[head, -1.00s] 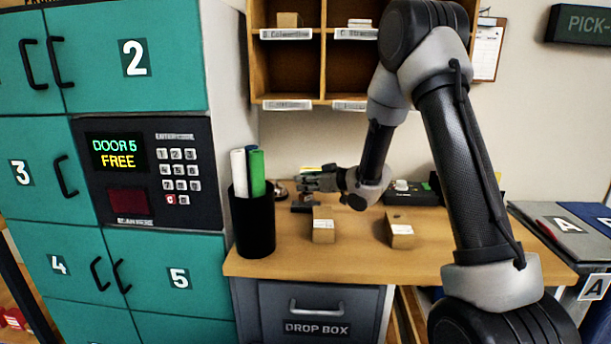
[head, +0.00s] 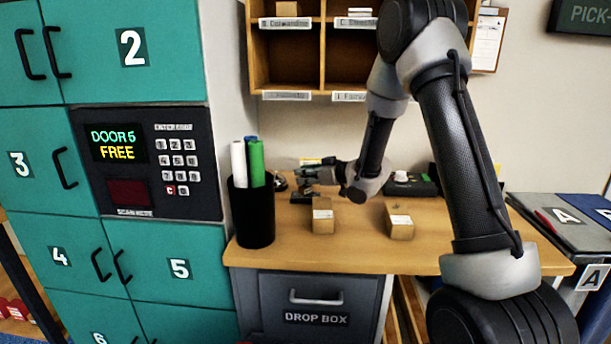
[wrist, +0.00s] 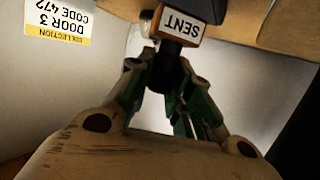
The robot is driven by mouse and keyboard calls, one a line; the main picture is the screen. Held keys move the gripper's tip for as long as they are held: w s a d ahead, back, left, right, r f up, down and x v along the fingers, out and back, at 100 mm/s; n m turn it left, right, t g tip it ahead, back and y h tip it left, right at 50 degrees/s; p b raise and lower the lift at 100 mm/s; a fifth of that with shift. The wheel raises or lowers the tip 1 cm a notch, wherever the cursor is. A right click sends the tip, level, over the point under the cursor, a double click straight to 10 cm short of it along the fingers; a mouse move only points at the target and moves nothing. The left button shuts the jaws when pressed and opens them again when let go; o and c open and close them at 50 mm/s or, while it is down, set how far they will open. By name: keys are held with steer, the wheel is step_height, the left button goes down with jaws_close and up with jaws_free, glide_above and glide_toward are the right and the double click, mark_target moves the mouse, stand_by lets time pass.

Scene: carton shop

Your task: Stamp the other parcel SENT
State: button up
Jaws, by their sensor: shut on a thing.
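In the wrist view my gripper (wrist: 172,75) is shut on the black handle of a stamp (wrist: 178,24), whose block reads SENT, upside down in this view. In the head view my gripper (head: 304,179) is at the back left of the desk, just above a small dark flat item (head: 303,197), perhaps an ink pad; I cannot tell whether the stamp touches it. Two small brown parcels with white labels sit on the desk: the left parcel (head: 323,222) and the right parcel (head: 400,228). Both are nearer than the gripper. Marks on their labels are too small to read.
A black cup (head: 252,215) of rolled tubes stands at the desk's left edge, beside teal lockers (head: 165,250). A dark device (head: 415,187) stands at the back right, partly behind my arm. A collection card (wrist: 58,22) shows in the wrist view. The desk front (head: 360,253) is clear.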

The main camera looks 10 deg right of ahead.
steer(key=shift+f, duration=0.5)
stand_by(0.7)
steer(key=shift+r, duration=3.55)
